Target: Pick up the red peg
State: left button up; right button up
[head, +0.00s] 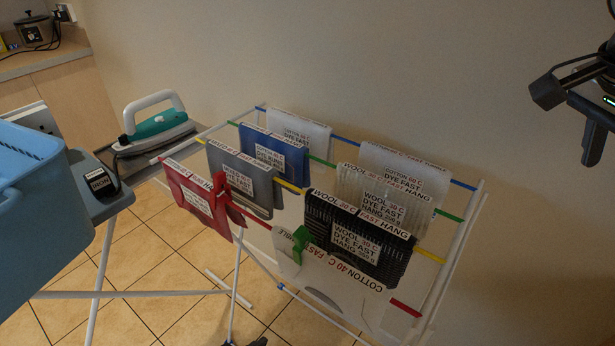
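A red peg (238,184) stands up from the front red rail of the drying rack (455,262), at the right edge of a red cloth (187,198). Its lower part blends with the red cloth, so its exact outline is hard to tell. A green peg (299,244) sits further right, at a white cloth (345,287) on the same rail. My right gripper (568,127) is at the upper right, with its dark fingers apart and nothing between them. It is far from the red peg, beyond the rack's right end. My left gripper is out of view.
Grey (240,176), blue (273,155), black (350,238) and pale labelled cloths hang on the rack's coloured rails. An iron (157,122) stands on an ironing board at left. A blue basket (28,205) fills the left edge. A wall is behind the rack.

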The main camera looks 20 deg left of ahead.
aim_at(220, 183)
jog(key=z, duration=0.2)
jog(key=k, duration=0.6)
jog(key=u, duration=1.75)
jog(key=i, duration=0.5)
